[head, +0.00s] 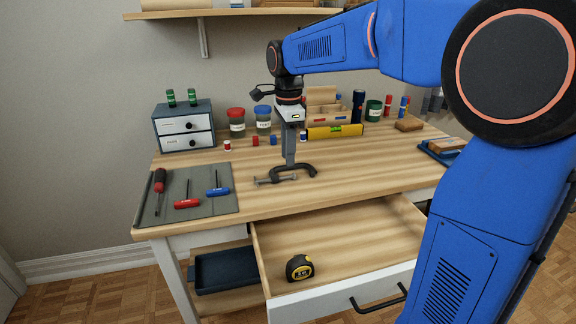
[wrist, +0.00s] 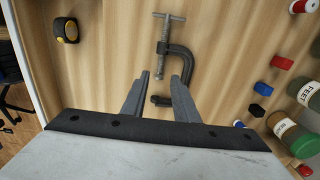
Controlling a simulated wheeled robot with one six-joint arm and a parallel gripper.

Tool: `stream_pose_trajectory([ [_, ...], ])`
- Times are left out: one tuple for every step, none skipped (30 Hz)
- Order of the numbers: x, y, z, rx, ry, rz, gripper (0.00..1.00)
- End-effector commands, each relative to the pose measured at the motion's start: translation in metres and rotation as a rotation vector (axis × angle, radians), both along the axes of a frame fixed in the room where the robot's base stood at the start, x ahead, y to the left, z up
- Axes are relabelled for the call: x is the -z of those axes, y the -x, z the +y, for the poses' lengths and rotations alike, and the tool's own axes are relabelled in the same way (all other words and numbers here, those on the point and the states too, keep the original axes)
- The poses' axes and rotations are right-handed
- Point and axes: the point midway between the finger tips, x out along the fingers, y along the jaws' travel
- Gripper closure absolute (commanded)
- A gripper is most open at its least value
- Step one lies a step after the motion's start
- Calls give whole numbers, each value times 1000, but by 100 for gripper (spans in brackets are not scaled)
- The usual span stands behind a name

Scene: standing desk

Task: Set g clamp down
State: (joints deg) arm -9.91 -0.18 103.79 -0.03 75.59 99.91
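The dark grey g clamp (head: 305,169) lies on the wooden desk top near its front edge, its screw and T-bar pointing left in the head view. In the wrist view the g clamp (wrist: 183,62) lies beyond and beneath the fingers, with its lower end showing in the gap between them. My gripper (head: 289,163) points straight down over the clamp. In the wrist view my gripper (wrist: 161,76) has its two fingers apart, with bare wood visible between them. The right finger hides part of the clamp's frame.
The drawer (head: 340,245) below is open and holds a tape measure (head: 299,267). A grey mat (head: 215,207) with screwdrivers and hex keys lies left. Desk right of the clamp is clear.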

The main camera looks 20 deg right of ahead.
Motion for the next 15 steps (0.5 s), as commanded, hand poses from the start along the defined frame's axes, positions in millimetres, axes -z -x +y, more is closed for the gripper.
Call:
stream_pose_trajectory([
  [-10, 0, 0, 0, 0, -2, 73],
  [-16, 0, 0, 0, -1, -3, 73],
  [-23, 0, 0, 0, 0, -2, 73],
  [-28, 0, 0, 0, 0, -2, 73],
  [-33, 0, 0, 0, 0, -3, 73],
  [-38, 1, 0, 0, 0, -1, 73],
  [-42, 0, 0, 0, 0, -1, 73],
  [-45, 0, 0, 0, 0, -2, 73],
  [-49, 0, 0, 0, 0, -2, 73],
  [-51, 1, 0, 0, 0, 0, 73],
  [-53, 1, 0, 0, 0, 0, 73],
  [-56, 1, 0, 0, 0, 0, 73],
  [-57, 1, 0, 0, 0, -1, 73],
  [-58, 1, 0, 0, 0, -1, 73],
  [-59, 1, 0, 0, 0, -1, 73],
])
